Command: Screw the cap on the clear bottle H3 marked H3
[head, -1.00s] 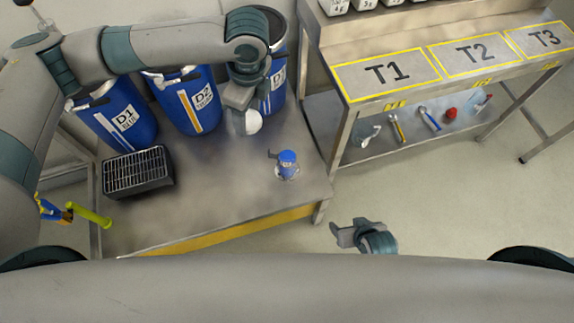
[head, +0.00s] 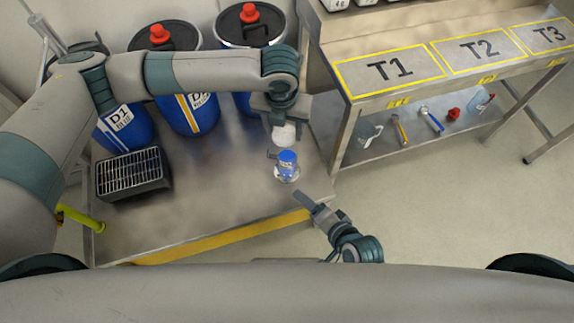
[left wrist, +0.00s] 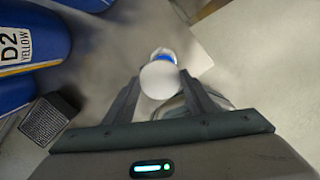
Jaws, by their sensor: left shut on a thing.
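A clear bottle (head: 287,174) with a blue upper part stands upright on the steel table near its right end. I cannot read its marking. My left gripper (head: 283,122) is shut on a white round cap (head: 284,136), which also shows between the fingers in the left wrist view (left wrist: 160,80). In the head view the cap appears just behind and above the bottle; I cannot tell the exact gap. In the left wrist view the bottle (left wrist: 163,54) is partly hidden behind the cap. My right gripper (head: 312,207) is near the table's front right corner, apart from the bottle; its opening is unclear.
A black grated box (head: 133,174) sits on the table's left. Blue drums, including D1 (head: 125,127), stand behind. A bench marked T1 (head: 390,70), T2 and T3 is at right, with tools on its lower shelf. The table's middle (head: 215,185) is clear.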

